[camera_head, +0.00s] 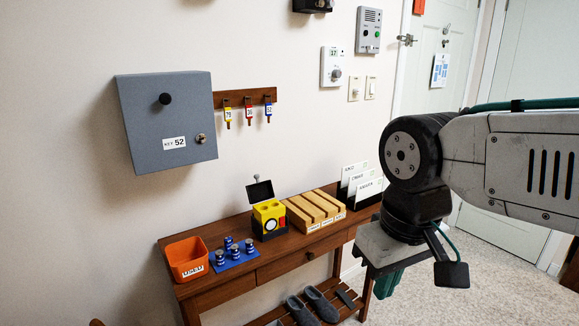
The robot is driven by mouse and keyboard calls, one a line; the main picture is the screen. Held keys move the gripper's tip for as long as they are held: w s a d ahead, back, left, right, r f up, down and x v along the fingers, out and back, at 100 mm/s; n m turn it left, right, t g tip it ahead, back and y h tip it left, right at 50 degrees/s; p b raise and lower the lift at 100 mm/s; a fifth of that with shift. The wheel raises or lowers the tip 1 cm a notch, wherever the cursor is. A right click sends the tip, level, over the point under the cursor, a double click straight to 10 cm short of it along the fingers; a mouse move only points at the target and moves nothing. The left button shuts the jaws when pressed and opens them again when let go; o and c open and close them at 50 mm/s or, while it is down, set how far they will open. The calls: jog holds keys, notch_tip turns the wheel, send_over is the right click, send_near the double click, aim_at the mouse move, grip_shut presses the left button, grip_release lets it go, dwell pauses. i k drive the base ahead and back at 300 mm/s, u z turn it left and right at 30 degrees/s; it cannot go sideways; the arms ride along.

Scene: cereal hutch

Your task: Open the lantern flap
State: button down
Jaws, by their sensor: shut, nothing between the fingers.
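The lantern (268,212) is a small yellow and black box on the wooden console table. It has a round white lens on its front. Its black flap (260,190) stands raised at the back of its top, with a small knob at its upper edge. Round openings show in the yellow top below the flap. My gripper (387,285) points down at the right, well apart from the lantern and nearer to the camera. Its teal fingers are shut and empty, partly hidden by the wrist.
The console table (238,262) also carries an orange bin (187,257), several blue-and-white cylinders on a blue mat (236,262), a slotted wooden block (315,210) and a card rack (361,194). A grey key box (167,118) hangs above. Carpet is clear at the right.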

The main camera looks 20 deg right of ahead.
aim_at(259, 191)
jog(key=u, duration=0.2)
jog(key=i, duration=1.25)
jog(key=u, duration=0.65)
